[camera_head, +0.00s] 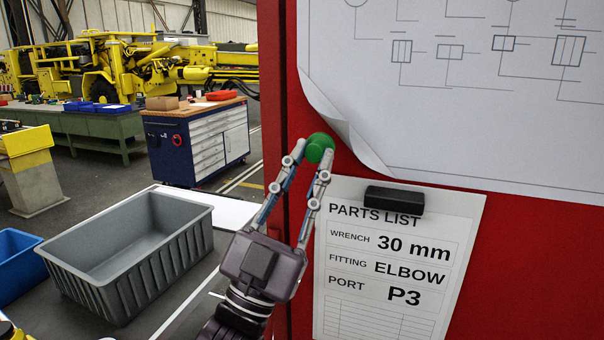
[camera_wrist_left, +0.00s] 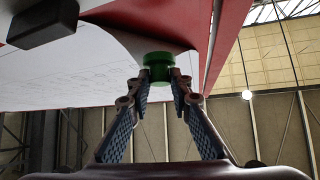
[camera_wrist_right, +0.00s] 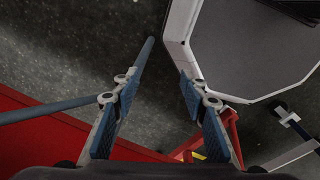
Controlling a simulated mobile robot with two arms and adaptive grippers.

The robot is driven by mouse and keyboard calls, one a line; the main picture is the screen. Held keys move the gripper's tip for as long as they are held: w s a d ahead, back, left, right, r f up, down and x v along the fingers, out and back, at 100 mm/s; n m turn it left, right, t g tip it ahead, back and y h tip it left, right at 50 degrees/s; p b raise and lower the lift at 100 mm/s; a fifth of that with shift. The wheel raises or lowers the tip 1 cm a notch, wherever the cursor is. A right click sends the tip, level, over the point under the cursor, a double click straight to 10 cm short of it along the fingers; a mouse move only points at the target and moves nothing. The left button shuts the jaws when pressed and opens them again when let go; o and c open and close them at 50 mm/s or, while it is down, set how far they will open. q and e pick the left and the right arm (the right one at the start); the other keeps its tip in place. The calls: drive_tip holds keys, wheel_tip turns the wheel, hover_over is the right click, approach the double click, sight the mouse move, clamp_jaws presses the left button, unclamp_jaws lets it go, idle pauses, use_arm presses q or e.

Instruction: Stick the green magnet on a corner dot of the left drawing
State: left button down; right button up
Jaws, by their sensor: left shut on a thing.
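My left gripper (camera_head: 308,166) is shut on the green magnet (camera_head: 319,147), a round disc held at its fingertips. The magnet is near the curled lower-left corner of the white drawing (camera_head: 450,120) on the red board. It also shows in the left wrist view (camera_wrist_left: 158,66), between the fingertips (camera_wrist_left: 158,78) and near the drawing's curl. I cannot tell whether the magnet touches the sheet. The corner dot is not visible. My right gripper (camera_wrist_right: 165,80) is open and empty, seen only in the right wrist view.
A parts list sheet (camera_head: 390,270) hangs below the drawing under a black magnet (camera_head: 394,199). A grey bin (camera_head: 130,260) stands on the table at left, next to a blue bin (camera_head: 14,262). A workbench (camera_head: 200,140) and yellow machines stand behind.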

use_arm(q)
drive_tip(key=shift+w+d, duration=0.1)
drive_tip(key=shift+w, duration=0.3)
drive_tip(key=shift+w+d, duration=0.2)
drive_tip(key=shift+w, duration=0.4)
drive_tip(key=shift+w+d, duration=0.2)
drive_tip(key=shift+w, duration=0.4)
drive_tip(key=shift+w+d, duration=0.2)
drive_tip(key=shift+w, duration=0.5)
use_arm(e)
drive_tip(key=shift+s+a+f, duration=0.3)
drive_tip(key=shift+s+a, duration=0.25)
drive_tip(key=shift+a, duration=0.15)
drive_tip(key=shift+w+d, duration=0.15)
drive_tip(key=shift+d, duration=0.2)
use_arm(q)
drive_tip(key=shift+w, duration=0.1)
use_arm(e)
drive_tip(key=shift+d, duration=0.15)
drive_tip(key=shift+w, duration=0.1)
